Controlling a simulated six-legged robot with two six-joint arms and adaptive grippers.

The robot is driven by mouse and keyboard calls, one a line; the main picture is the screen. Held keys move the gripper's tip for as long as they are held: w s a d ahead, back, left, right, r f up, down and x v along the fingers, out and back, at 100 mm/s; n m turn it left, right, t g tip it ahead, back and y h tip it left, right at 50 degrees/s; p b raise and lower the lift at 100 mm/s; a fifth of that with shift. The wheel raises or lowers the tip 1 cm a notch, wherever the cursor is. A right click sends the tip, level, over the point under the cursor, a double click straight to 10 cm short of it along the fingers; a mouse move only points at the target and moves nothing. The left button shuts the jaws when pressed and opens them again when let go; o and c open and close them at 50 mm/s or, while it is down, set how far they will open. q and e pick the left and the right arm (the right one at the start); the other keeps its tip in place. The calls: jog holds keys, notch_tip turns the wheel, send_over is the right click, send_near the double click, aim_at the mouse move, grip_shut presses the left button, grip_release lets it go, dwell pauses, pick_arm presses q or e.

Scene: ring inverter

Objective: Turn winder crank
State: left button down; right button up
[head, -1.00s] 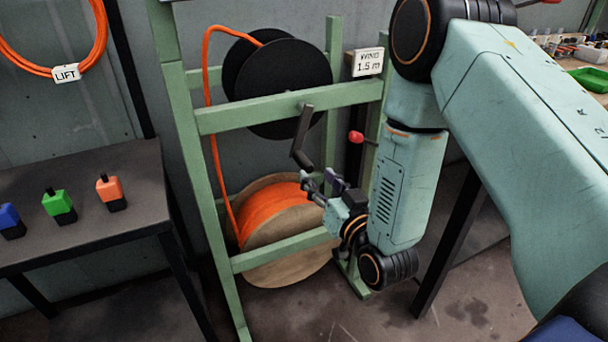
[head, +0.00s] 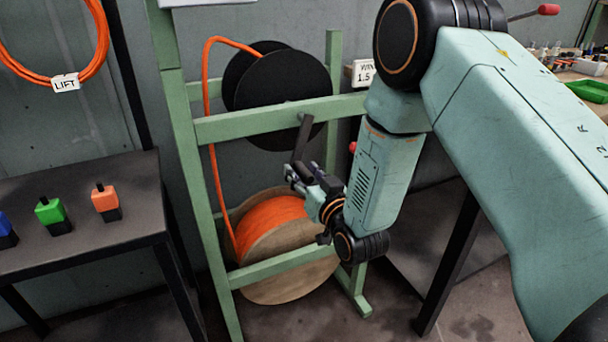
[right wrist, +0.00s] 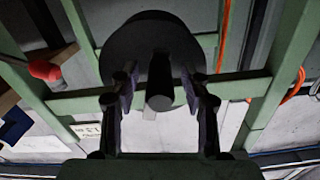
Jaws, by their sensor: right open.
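The winder crank (head: 303,138) is a dark bar on the front of the green winder frame (head: 260,121), hanging down below the black reel (head: 285,92). My right gripper (head: 291,176) is at the crank's lower end. In the right wrist view my right gripper (right wrist: 160,88) is open, with the dark crank handle (right wrist: 160,82) end-on between its two fingers and a gap on each side. In the head view the gripper hides the handle. An orange cable runs from the upper reel to the lower orange spool (head: 270,228). My left gripper is not in view.
A dark table (head: 90,220) at left holds a green block (head: 49,211) and an orange block (head: 104,198). A coiled orange cable labelled LIFT (head: 66,84) hangs on the wall. A red-knobbed lever (head: 546,10) shows at top right.

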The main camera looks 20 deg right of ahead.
jog(key=shift+c, duration=0.4)
grip_shut()
